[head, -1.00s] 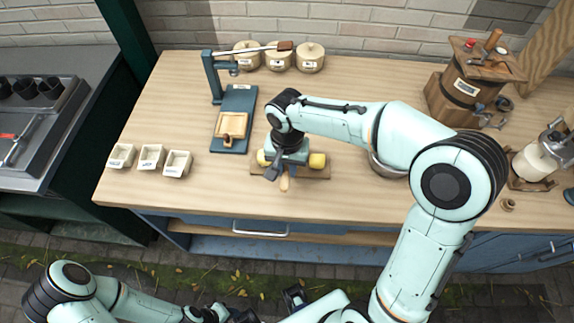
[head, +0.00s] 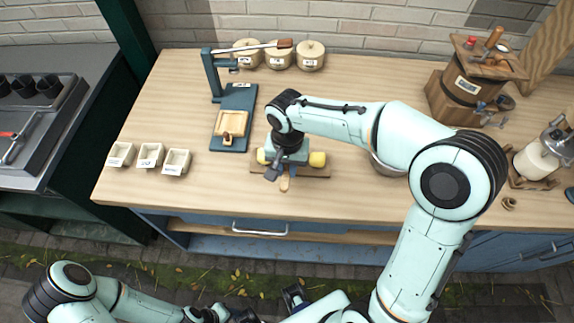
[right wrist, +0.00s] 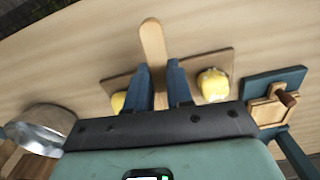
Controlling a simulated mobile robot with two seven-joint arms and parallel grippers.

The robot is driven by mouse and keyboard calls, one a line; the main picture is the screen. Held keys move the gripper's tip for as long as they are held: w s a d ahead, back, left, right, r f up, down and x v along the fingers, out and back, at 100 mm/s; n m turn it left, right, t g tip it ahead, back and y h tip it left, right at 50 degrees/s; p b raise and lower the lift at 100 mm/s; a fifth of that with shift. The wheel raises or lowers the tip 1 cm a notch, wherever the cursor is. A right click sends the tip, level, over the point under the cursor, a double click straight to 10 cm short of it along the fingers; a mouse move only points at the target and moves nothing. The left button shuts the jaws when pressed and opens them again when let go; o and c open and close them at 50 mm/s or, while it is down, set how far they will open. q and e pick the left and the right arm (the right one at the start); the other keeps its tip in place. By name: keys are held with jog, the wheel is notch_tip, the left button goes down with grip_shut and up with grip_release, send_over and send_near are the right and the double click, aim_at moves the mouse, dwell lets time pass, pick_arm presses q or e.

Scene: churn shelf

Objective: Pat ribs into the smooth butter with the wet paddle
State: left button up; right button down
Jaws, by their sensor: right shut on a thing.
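My right gripper (head: 284,172) is shut on the wooden paddle (right wrist: 153,45), whose pale rounded end sticks out between the blue fingers. The gripper is over the wooden board (head: 315,173) near the table's front edge. One yellow butter piece (head: 317,159) shows right of the gripper in the head view, and another (head: 262,157) peeks out on the left. In the right wrist view, butter shows on both sides of the fingers (right wrist: 213,84). The gripper hides the board's middle and any paddle contact. My left arm lies low at the bottom; its fingers are unclear.
A blue press stand (head: 238,100) with a wooden mould (head: 230,123) stands left of the board. Several small white tubs (head: 176,162) are at the front left. Lidded crocks (head: 311,56) stand at the back. A metal bowl (head: 385,166) is right of the board, partly behind my arm.

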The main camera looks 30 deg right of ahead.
pick_arm(q)
jog(key=shift+s+f+b, duration=0.2)
jog(key=shift+f+b, duration=0.1)
jog(key=shift+f, duration=0.05)
pick_arm(e)
jog(key=shift+f, duration=0.5)
dwell(0.8)
jog(key=shift+r+p, duration=1)
jog(key=shift+r, duration=0.6)
jog(key=shift+r+p, duration=1.15)
jog(key=shift+r, duration=0.85)
pick_arm(q)
jog(key=w+r, duration=0.2)
jog(key=r, duration=0.1)
jog(key=w+r, duration=0.1)
jog(key=r, duration=0.1)
pick_arm(e)
jog(key=w+a+f+n, duration=0.1)
jog(key=w+n, duration=0.3)
jog(key=w, duration=0.9)
jog(key=shift+w+a+f, duration=0.25)
jog(key=shift+w+f, duration=0.15)
jog(key=shift+f, duration=0.3)
